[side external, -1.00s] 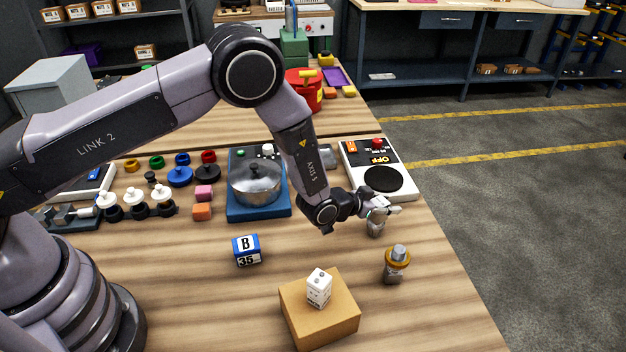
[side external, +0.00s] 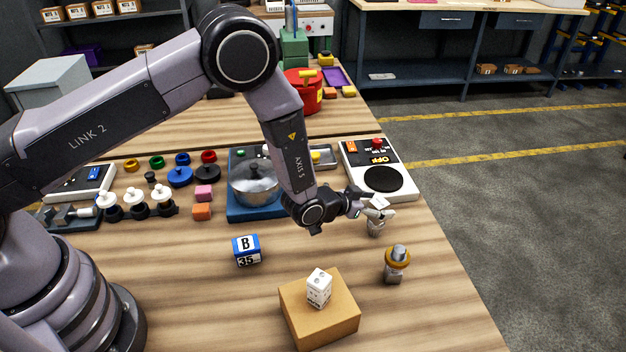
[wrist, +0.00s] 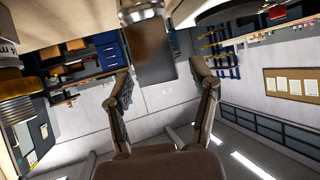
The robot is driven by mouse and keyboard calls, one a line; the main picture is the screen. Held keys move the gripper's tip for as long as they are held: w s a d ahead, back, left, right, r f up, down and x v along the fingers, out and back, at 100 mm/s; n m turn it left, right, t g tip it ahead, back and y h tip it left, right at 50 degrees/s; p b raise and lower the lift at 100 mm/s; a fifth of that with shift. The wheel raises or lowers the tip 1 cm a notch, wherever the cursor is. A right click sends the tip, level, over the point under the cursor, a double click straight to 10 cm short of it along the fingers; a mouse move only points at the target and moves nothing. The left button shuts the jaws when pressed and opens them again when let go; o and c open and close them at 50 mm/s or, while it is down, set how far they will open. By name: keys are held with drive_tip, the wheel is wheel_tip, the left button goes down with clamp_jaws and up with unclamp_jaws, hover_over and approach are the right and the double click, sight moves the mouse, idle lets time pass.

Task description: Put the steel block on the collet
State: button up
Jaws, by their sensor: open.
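The steel block (side external: 380,202) shows as a bright square face at the front of my gripper in the side view. In the wrist view the steel block (wrist: 153,52) is a dark grey metal piece. It appears to rest on a short grey round post, which seems to be the collet (side external: 376,228); its ring end shows in the wrist view (wrist: 141,11). My gripper (side external: 373,204) is open. In the wrist view its fingers (wrist: 160,72) stand apart on either side of the block, with a gap visible at each side.
A grey post with an orange ring (side external: 396,263) stands nearby on the right. A white box (side external: 319,288) sits on a cardboard box (side external: 325,325) in front. A blue B block (side external: 246,250), a pot (side external: 256,182) and a switch panel (side external: 400,180) stand around. Bare wood lies between.

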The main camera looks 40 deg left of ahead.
drive_tip(key=v, duration=0.8)
drive_tip(key=a+r+n+g+y, duration=0.1)
drive_tip(key=a+r, duration=0.5)
drive_tip(key=r, duration=0.7)
drive_tip(key=s+a+r+n+g+y, duration=0.2)
drive_tip(key=s+a+r, duration=0.5)
drive_tip(key=a+r, duration=0.3)
drive_tip(key=s+a+r+g, duration=0.1)
drive_tip(key=s+a+r, duration=0.1)
drive_tip(key=s, duration=0.5)
drive_tip(key=s+a+r+n+g+y, duration=0.1)
drive_tip(key=s+a+r, duration=0.1)
drive_tip(key=s, duration=0.6)
drive_tip(key=s+a+r+n+g+y, duration=0.1)
drive_tip(key=s+a+r, duration=0.2)
drive_tip(key=s, duration=0.5)
drive_tip(key=shift+s+a, duration=0.15)
drive_tip(key=shift+a, duration=0.75)
